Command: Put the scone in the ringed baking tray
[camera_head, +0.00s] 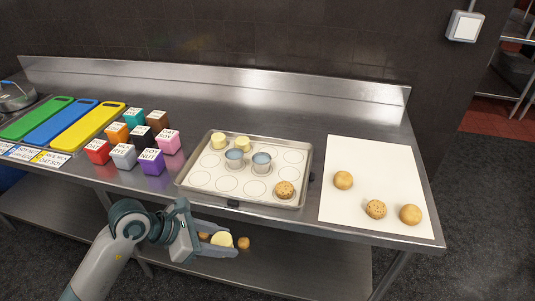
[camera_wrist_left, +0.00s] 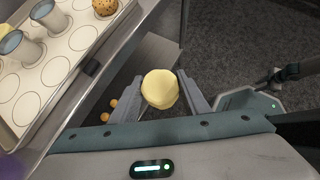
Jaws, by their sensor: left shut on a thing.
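A pale yellow round scone (camera_head: 221,240) is between the fingers of my left gripper (camera_head: 219,244). The left gripper is shut on it, in front of the table's front edge and below the ringed baking tray (camera_head: 222,185). In the left wrist view the scone (camera_wrist_left: 160,88) sits between both fingertips, and the tray (camera_wrist_left: 30,106) is at the upper left. The tray lies on the steel table. It holds two pale yellow scones (camera_head: 242,142) at the back, two grey-blue cups (camera_head: 261,161) near the middle and a speckled bun (camera_head: 285,189) at the front right. Several rings are empty. My right gripper is not in view.
Labelled coloured cubes (camera_head: 152,161) and coloured boards (camera_head: 93,127) are at the left. Small brown balls (camera_head: 244,243) show below the table's edge.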

